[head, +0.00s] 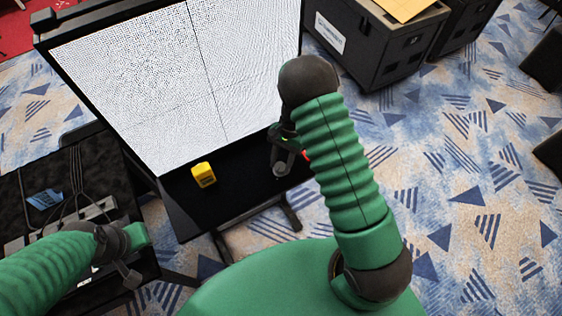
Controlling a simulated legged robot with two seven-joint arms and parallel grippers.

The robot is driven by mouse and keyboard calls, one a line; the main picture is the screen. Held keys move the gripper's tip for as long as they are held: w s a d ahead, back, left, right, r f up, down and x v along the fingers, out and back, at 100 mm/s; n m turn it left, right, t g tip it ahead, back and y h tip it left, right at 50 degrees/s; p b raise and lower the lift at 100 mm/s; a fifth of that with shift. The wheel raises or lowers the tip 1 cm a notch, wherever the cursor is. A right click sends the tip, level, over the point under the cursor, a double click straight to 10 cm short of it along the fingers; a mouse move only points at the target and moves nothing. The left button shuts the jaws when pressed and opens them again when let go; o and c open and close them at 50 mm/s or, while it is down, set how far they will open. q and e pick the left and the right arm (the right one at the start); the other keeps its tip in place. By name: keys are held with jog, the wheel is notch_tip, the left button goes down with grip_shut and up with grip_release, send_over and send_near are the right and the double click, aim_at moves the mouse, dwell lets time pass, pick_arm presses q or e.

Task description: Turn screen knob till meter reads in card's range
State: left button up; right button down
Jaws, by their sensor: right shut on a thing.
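The screen (160,85) stands tilted in a black frame, its face covered in a fine dot pattern with dark seams. A yellow meter (203,174) sits on the black ledge below it; its reading is too small to make out. My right gripper (284,163) is at the right end of this ledge, shut on what seems to be the knob, which the fingers mostly hide. My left gripper (132,277) is low at the left, away from the screen; its fingers are too unclear to judge. I cannot make out a card with a range.
A black case (85,180) with cables and a blue item (45,199) stands at the left. Black road cases (375,45) stand at the back right, one with a tan sheet (405,8) on top.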

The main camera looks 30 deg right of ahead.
jog(key=m+t, duration=0.1)
jog(key=m, duration=0.2)
jog(key=m+t, duration=0.1)
jog(key=m, duration=0.1)
jog(key=shift+s+d+m+y, duration=0.1)
jog(key=shift+m+y, duration=0.3)
jog(key=m+t+b, duration=0.1)
jog(key=m, duration=0.2)
jog(key=shift+s+m+t, duration=0.1)
jog(key=shift+m+t, duration=0.3)
jog(key=m+b, duration=0.1)
jog(key=m, duration=0.1)
jog(key=m+t+h+b, duration=0.1)
jog(key=m, duration=0.1)
jog(key=shift+t+b, duration=0.3)
jog(key=shift+b, duration=0.05)
jog(key=shift+s+m+t+h+b, duration=0.1)
jog(key=shift+m+t+h+b, duration=0.3)
jog(key=shift+m+b, duration=0.9)
jog(key=shift+r+m+p, duration=0.15)
jog(key=shift+m+p, duration=0.15)
jog(key=shift+m, duration=0.2)
jog(key=c, duration=1.3)
grip_release()
jog(key=o, duration=0.4)
jog(key=shift+a, duration=0.2)
